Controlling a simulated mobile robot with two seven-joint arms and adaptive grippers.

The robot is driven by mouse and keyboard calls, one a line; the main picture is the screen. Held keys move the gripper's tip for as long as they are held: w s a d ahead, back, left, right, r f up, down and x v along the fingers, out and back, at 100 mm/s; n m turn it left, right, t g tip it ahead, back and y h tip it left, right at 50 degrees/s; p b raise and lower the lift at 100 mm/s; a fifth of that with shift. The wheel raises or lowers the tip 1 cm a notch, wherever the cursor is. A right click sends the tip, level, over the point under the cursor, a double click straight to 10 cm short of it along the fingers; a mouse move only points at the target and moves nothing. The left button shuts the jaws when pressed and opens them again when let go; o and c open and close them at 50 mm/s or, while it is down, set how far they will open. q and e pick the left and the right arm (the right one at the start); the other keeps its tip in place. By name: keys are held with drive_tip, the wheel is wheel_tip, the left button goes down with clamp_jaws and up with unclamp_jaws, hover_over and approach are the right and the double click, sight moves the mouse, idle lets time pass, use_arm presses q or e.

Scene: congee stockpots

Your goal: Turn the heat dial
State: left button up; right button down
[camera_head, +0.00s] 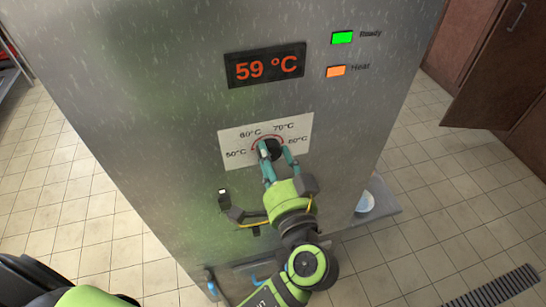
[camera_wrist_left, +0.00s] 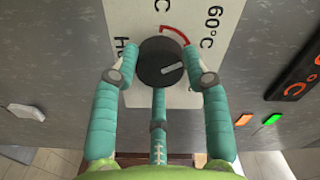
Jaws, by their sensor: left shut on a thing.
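The heat dial (camera_head: 272,148) is a round black knob on a white scale plate (camera_head: 295,127) marked 50°C to 80°C, with a red arc. My left gripper (camera_head: 277,160) is at the dial, its teal fingers on either side of it. In the left wrist view the fingers (camera_wrist_left: 161,68) are shut on the dial (camera_wrist_left: 155,60), and a pale pointer line shows on its face. The exact setting is hard to read past the fingers. The display (camera_head: 264,65) reads 59 °C. My right gripper is not in view.
A pale bowl (camera_head: 365,202) stands on a low ledge at right. A floor grate (camera_head: 500,290) and brown cupboards (camera_head: 500,60) are further right; tiled floor is clear between.

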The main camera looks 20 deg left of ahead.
use_arm(q)
drive_tip(key=o, duration=1.2)
drive_tip(key=shift+c, duration=0.2)
drive_tip(key=shift+s+d, duration=0.1)
drive_tip(key=v, duration=0.7)
